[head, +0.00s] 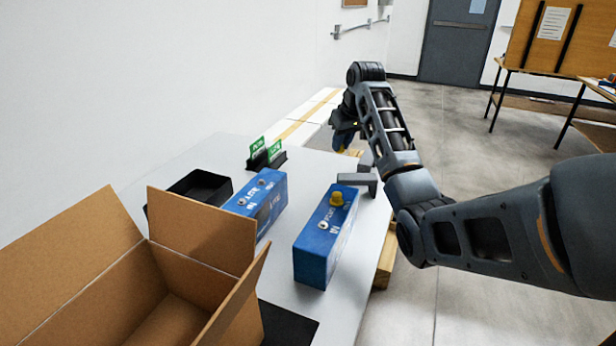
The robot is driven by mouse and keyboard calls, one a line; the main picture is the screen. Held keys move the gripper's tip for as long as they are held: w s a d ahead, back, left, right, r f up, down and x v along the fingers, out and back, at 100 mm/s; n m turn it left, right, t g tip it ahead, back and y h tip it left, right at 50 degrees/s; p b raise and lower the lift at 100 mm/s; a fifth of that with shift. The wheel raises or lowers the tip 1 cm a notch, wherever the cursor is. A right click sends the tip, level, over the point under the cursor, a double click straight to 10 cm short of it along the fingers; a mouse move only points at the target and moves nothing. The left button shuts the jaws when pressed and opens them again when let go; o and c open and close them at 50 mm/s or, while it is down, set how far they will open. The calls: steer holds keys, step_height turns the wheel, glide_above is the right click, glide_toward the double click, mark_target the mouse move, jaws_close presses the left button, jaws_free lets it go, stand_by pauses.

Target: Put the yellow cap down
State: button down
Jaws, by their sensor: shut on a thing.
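My gripper (343,140) is at the far end of the table, small and partly hidden by my own wrist. A small yellow patch, which looks like the yellow cap (340,151), shows at its lower end. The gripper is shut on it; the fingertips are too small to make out. The left blue box (262,197) shows no yellow cap on top.
An open cardboard box (190,290) fills the near left. A black tray (197,188), green-labelled holders (267,154) and grey blocks (358,179) are on the white table (300,172). Clear table surface lies between the holders and the right blue box.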

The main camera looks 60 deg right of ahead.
glide_above(306, 182)
steer(key=s, duration=0.1)
steer(key=f, duration=0.5)
steer(key=shift+a+f, duration=0.3)
steer(key=shift+f, duration=2)
steer(key=shift+f, duration=0.2)
steer(key=c, duration=1)
jaws_free()
steer(key=shift+c, duration=0.2)
steer(key=p+v, duration=0.1)
steer(key=v, duration=1.1)
steer(key=shift+r, duration=0.25)
